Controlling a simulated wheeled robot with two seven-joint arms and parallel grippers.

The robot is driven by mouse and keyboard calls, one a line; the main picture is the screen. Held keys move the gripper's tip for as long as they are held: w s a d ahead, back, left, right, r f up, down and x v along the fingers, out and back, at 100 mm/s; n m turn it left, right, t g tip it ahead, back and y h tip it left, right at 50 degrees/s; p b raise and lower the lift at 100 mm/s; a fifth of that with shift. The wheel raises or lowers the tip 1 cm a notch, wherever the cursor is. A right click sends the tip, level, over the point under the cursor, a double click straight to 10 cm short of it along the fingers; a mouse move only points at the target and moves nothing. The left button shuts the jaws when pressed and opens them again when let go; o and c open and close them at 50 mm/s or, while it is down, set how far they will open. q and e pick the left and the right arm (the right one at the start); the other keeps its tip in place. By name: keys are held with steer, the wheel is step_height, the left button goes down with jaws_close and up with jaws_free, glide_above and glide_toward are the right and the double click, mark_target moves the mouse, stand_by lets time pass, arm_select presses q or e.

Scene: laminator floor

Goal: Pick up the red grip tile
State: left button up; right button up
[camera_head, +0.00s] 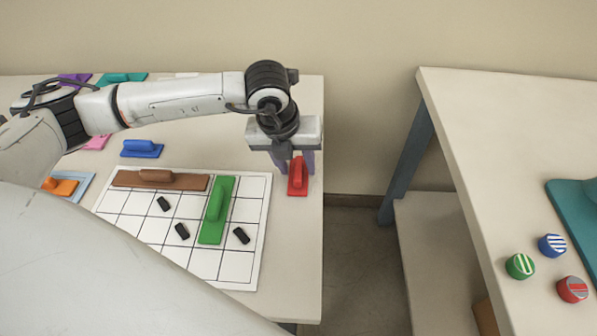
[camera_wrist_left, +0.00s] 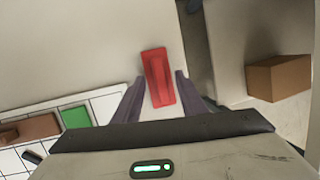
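The red grip tile (camera_head: 297,177) is a small red base with a raised grip. It lies on the left table, near its right edge and just beyond the white grid board. My left gripper (camera_head: 294,165) is directly over the tile and pointing down. In the left wrist view the tile (camera_wrist_left: 158,76) lies between the two spread fingers (camera_wrist_left: 155,92), with a gap visible on each side. The fingers are open and hold nothing. My right gripper is not in view.
The white grid board (camera_head: 258,205) holds a green tile (camera_head: 215,211), a brown tile (camera_head: 159,181) and several small black pieces. Blue (camera_head: 141,148), orange (camera_head: 62,186) and other tiles lie at left. A floor gap separates the right table (camera_head: 500,150). A brown box (camera_wrist_left: 278,77) sits low.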

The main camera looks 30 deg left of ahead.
arm_select(q)
jaws_close()
steer(key=shift+r, duration=0.1)
